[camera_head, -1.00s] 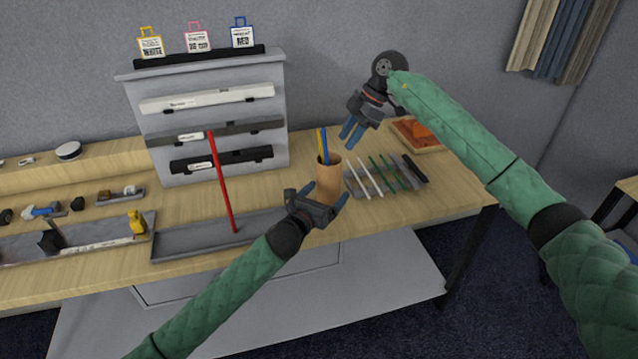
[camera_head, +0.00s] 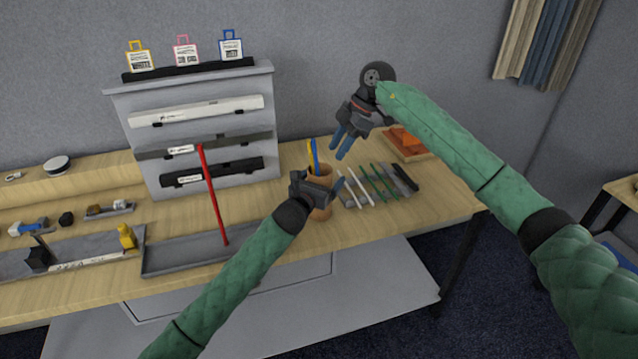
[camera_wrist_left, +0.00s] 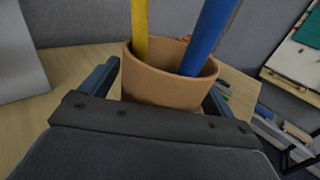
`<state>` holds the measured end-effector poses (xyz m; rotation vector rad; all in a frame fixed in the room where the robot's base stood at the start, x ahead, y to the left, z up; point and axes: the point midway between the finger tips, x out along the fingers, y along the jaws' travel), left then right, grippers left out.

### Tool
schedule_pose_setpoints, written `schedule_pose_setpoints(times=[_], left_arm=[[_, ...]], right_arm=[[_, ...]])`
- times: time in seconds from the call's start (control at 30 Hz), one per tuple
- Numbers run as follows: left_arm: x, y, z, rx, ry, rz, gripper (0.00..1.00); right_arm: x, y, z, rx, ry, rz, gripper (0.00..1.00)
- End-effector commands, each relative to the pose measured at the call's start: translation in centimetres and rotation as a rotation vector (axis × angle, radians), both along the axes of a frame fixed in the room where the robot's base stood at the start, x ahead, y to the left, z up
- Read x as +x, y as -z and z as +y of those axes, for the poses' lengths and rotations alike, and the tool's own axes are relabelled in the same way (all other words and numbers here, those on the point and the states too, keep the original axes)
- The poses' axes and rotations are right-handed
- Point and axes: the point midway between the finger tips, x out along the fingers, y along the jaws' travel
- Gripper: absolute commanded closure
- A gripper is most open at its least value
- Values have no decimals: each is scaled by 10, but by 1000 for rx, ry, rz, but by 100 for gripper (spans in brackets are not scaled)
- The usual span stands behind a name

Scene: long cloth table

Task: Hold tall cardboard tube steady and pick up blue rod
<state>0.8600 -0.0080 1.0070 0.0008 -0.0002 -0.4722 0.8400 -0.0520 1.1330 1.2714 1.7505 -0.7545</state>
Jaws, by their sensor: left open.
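The cardboard tube (camera_head: 320,174) stands upright on the table as an open brown cup, and its rim and wall also show in the left wrist view (camera_wrist_left: 150,85). The blue rod (camera_wrist_left: 208,38) leans inside it on the right, beside a yellow rod (camera_wrist_left: 140,30) on the left. My left gripper (camera_head: 325,188) is open, with its fingers on either side of the tube; whether they touch it I cannot tell. My right gripper (camera_head: 342,143) is above the table, up and right of the tube, its blue fingers apart and empty.
A grey tray (camera_head: 190,258) with an upright red rod (camera_head: 213,195) lies left of the tube. White and green sticks (camera_head: 372,187) lie to its right. A box with orange contents (camera_head: 404,146) is behind them. A grey display stand (camera_head: 215,180) rises at the back.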

Motion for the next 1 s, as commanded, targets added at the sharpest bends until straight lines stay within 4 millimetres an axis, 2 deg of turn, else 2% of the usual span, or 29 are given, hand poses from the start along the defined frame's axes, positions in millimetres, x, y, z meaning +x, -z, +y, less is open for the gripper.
schedule_pose_setpoints(times=[0.27,0.5,0.83,1.0], left_arm=[[1,1,-1,0,0,1,12],[1,1,-1,0,0,1,59],[1,1,-1,0,0,1,59],[1,1,-1,0,0,1,59]], right_arm=[[0,0,0,0,0,0,64],[0,0,0,0,0,0,64],[0,-2,1,-2,-16,-10,64],[-3,-14,11,-17,-146,-84,64]])
